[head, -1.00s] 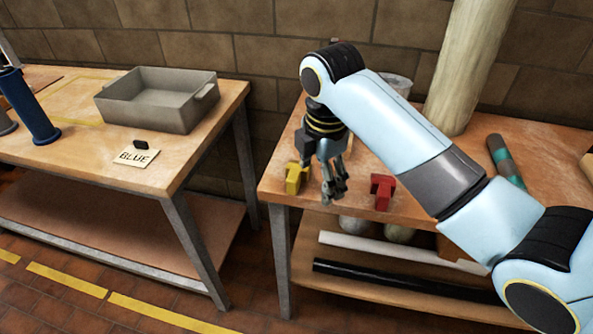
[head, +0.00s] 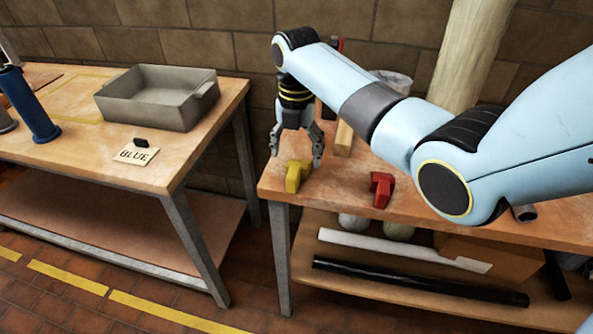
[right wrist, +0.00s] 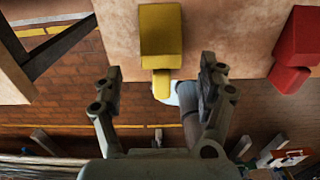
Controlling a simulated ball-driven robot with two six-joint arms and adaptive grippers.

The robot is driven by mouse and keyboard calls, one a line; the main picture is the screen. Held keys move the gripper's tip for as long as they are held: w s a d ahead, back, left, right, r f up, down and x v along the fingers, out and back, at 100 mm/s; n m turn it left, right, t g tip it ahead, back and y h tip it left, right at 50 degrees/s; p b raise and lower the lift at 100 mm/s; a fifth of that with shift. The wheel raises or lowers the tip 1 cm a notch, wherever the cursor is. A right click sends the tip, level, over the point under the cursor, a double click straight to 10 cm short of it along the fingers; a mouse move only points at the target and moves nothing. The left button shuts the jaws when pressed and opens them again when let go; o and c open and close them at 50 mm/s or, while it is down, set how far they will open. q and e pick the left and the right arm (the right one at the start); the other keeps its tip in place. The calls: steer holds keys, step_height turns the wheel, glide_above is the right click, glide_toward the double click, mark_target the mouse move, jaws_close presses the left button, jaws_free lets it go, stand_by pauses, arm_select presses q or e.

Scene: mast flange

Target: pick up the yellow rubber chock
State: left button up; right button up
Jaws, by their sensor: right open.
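The yellow rubber chock (head: 297,175) lies on the right workbench, near its left front corner. In the right wrist view the chock (right wrist: 161,35) shows at the top centre, ahead of the fingertips and between their lines. My right gripper (head: 296,155) is open and points down just above and behind the chock. My left gripper is not in view.
A red chock (head: 382,189) lies to the right of the yellow one on the same bench (head: 340,205). A wooden bar (head: 344,138) and a bucket (head: 393,80) stand behind.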

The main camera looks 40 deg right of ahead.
mark_target(297, 165)
steer(key=f, duration=0.4)
steer(key=shift+s+a+f, duration=0.15)
steer(key=shift+s+f, duration=0.05)
steer(key=shift+f, duration=0.05)
steer(key=c, duration=1.2)
steer(key=shift+r, duration=0.1)
steer(key=shift+c, duration=0.6)
steer(key=shift+r, duration=0.1)
